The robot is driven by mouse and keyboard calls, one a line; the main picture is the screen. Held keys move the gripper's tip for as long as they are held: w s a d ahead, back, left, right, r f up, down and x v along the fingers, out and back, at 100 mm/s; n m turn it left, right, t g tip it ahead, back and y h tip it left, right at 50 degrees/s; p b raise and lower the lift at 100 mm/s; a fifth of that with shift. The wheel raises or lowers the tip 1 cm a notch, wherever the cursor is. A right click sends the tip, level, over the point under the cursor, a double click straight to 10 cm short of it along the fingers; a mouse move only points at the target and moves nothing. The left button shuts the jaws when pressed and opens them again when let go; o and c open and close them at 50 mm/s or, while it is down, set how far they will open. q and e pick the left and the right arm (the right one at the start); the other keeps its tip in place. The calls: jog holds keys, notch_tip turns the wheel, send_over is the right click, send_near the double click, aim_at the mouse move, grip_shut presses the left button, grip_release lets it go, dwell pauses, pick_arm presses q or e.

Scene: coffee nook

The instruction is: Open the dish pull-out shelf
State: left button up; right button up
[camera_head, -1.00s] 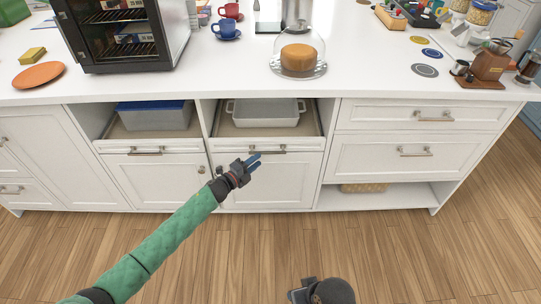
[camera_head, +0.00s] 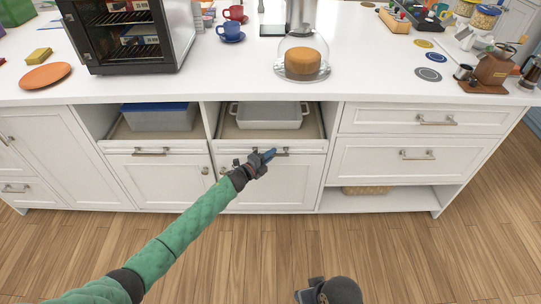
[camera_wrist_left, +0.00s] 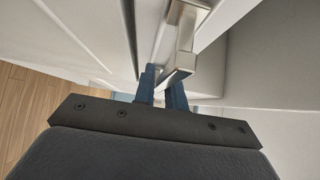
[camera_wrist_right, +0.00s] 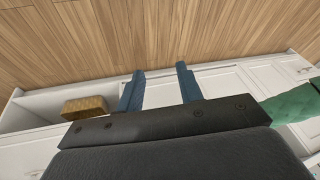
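The dish pull-out shelf (camera_head: 228,131) is the middle open bay under the counter, and a white rectangular dish (camera_head: 268,115) stands on it. Its front carries a metal bar handle (camera_head: 283,152), which also shows close up in the left wrist view (camera_wrist_left: 187,40). The shelf front looks level with the neighbouring fronts. My left gripper (camera_head: 268,156) is at this handle. In the left wrist view its blue fingers (camera_wrist_left: 162,88) are close together around the bar, which partly hides one fingertip. My right gripper (camera_wrist_right: 158,88) is open and empty, low above the floor in front of the cabinet.
The bay to the left holds a blue-lidded box (camera_head: 158,116) on a similar shelf with its own handle (camera_head: 150,153). Drawers (camera_head: 420,120) are at the right, above an open niche with a basket (camera_head: 365,189). The wooden floor (camera_head: 430,255) in front is clear.

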pick_arm(q)
grip_shut()
